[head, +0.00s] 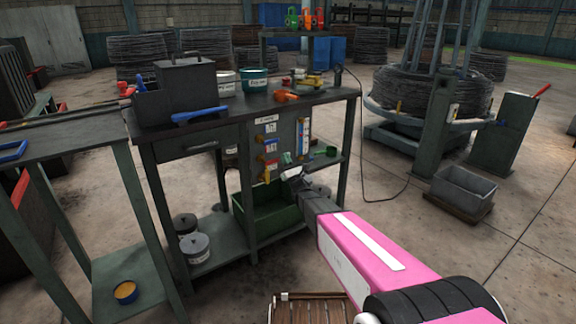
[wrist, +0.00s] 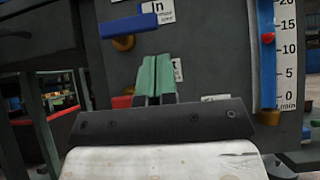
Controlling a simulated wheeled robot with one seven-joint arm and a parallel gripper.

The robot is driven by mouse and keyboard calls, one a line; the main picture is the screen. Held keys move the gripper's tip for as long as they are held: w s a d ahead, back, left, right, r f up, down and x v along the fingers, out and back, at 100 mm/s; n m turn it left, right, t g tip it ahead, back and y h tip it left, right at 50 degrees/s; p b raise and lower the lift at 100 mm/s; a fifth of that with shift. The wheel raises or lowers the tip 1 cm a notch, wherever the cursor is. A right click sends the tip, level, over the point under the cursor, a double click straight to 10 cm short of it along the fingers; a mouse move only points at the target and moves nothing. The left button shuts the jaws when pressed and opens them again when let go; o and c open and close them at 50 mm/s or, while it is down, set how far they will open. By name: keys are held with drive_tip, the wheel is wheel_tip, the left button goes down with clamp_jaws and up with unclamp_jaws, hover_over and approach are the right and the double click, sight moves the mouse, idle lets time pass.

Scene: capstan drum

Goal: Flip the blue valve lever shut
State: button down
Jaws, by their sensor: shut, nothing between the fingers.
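The blue valve lever (wrist: 143,24) lies roughly level across the upper part of the wrist view. A brass valve body (wrist: 123,43) shows under its left end, beside a label reading "In". My gripper (wrist: 153,76) is shut and empty, with green fingertips pointing at the grey panel (wrist: 205,65). The tips sit below and slightly right of the blue lever in the picture, with a visible gap. In the head view my gripper (head: 293,172) is at the front of the panel (head: 284,132) under the bench top, near its lower part.
A red lever (wrist: 122,102) shows left of my fingertips. A blue-edged flow gauge (wrist: 287,60) stands at right, its red marker between 10 and 15. A green crate (head: 268,215) is on the bench's lower shelf. A blue-handled tool (head: 200,114) lies on the bench top.

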drive_tip(key=x, duration=0.4)
drive_tip(key=shift+w+a+r, duration=0.15)
drive_tip(key=shift+w+r, duration=0.05)
drive_tip(key=shift+r, duration=0.1)
